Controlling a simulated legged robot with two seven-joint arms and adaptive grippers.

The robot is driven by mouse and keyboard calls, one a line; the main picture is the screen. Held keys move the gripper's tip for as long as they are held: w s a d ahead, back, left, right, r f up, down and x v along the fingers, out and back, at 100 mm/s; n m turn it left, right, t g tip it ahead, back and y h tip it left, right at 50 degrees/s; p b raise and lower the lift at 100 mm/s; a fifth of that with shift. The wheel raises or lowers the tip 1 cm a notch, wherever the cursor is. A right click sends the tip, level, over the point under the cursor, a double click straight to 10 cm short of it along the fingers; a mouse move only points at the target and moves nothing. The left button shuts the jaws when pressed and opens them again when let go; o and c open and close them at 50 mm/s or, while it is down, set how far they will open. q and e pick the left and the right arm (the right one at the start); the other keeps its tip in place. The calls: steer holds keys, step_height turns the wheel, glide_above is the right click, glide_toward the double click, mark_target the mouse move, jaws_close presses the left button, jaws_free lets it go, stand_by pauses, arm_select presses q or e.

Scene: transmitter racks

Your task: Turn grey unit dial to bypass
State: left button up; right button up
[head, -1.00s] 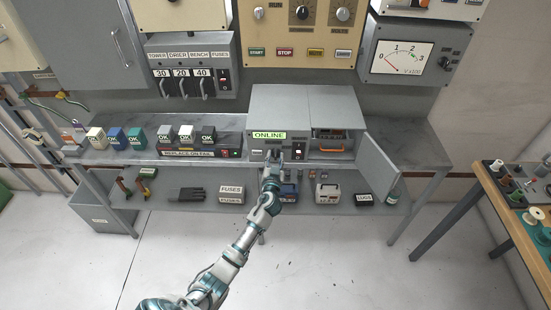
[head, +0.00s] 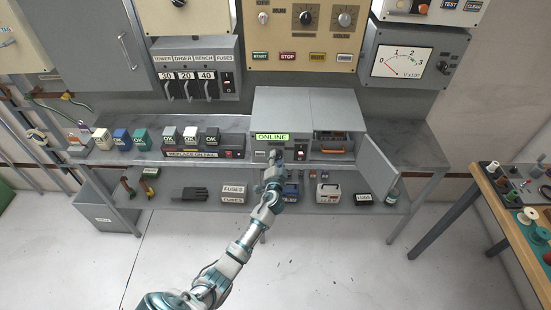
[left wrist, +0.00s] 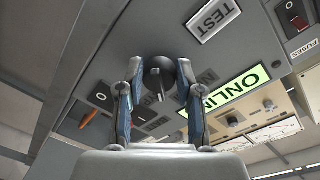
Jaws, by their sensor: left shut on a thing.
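The grey unit (head: 279,105) stands on the bench top at the centre in the head view, with a lit green ONLINE sign (head: 271,137) on its front. My left gripper (head: 273,157) is at the front panel just below that sign. In the left wrist view, a round dark dial (left wrist: 158,70) with a pale pointer line sits between the fingertips of my left gripper (left wrist: 159,82), which are closed on its sides. The ONLINE sign (left wrist: 237,88) is beside it. My right gripper is not in view.
The unit's right compartment stands open, its door (head: 381,166) swung out to the right. A dark switch (head: 301,153) is right of the gripper. OK-marked blocks (head: 190,137) stand to the left. A wooden table (head: 505,205) is at the right; the floor in front is clear.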

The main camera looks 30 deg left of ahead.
arm_select(q)
steer(key=m, duration=0.2)
steer(key=m+p, duration=0.1)
steer(key=shift+w+d+r+m, duration=0.1)
steer(key=shift+d+r+m, duration=0.15)
steer(key=shift+d+m, duration=0.1)
steer(key=shift+f+m, duration=0.1)
steer(key=shift+m, duration=0.35)
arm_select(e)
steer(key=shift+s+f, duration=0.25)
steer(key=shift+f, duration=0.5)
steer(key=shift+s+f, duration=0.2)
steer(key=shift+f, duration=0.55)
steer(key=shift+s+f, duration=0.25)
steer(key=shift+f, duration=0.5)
arm_select(q)
steer(key=shift+d+f, duration=0.1)
steer(key=o, duration=0.9)
steer(key=shift+o, duration=1.3)
steer(key=shift+d, duration=0.15)
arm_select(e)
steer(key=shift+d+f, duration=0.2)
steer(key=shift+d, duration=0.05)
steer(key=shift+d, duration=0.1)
